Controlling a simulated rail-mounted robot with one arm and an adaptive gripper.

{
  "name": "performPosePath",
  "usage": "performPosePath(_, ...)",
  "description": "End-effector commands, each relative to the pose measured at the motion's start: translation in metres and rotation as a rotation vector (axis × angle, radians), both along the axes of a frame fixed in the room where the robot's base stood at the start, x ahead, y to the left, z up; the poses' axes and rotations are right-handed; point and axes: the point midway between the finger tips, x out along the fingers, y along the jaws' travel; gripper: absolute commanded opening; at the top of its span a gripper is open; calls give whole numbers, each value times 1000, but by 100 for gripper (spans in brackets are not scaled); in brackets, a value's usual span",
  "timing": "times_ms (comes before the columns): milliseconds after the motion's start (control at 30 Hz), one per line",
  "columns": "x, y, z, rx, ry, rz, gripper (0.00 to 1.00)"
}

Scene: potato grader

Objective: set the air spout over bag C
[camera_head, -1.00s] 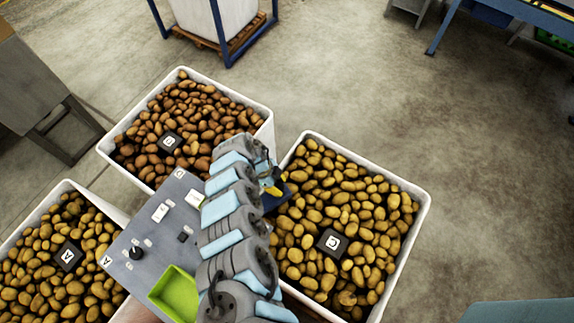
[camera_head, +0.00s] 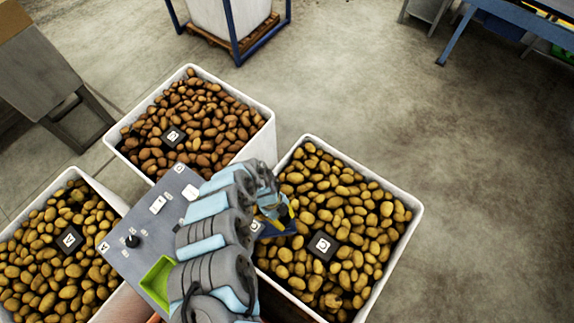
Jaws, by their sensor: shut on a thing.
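Bag C (camera_head: 413,212) is the white-walled container of yellow potatoes at the right, with a black block marked C (camera_head: 322,245) on the potatoes. A blue plate-like piece with a yellow part, which looks like the air spout (camera_head: 284,230), juts out over the left part of bag C, to the left of the C block. My gripper (camera_head: 272,208) is at the yellow part and shut on it, as far as I can see. The jaws are small and partly hidden by my arm. The spout's opening cannot be seen.
A grey control panel (camera_head: 150,222) with a black knob and a green tray (camera_head: 157,280) sits left of my arm. Bag B (camera_head: 268,135), with reddish potatoes, is behind; bag A (camera_head: 110,196) is at the left. Open floor (camera_head: 480,180) lies to the right.

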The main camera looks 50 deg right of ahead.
Motion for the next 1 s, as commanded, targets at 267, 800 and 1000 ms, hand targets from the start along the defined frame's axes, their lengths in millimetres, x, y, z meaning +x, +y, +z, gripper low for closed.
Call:
performPosePath(267,-2,1,0,-2,1,-5,0)
performPosePath(800,-1,2,0,-1,0,-4,65)
performPosePath(1000,4,3,8,0,-2,-3,65)
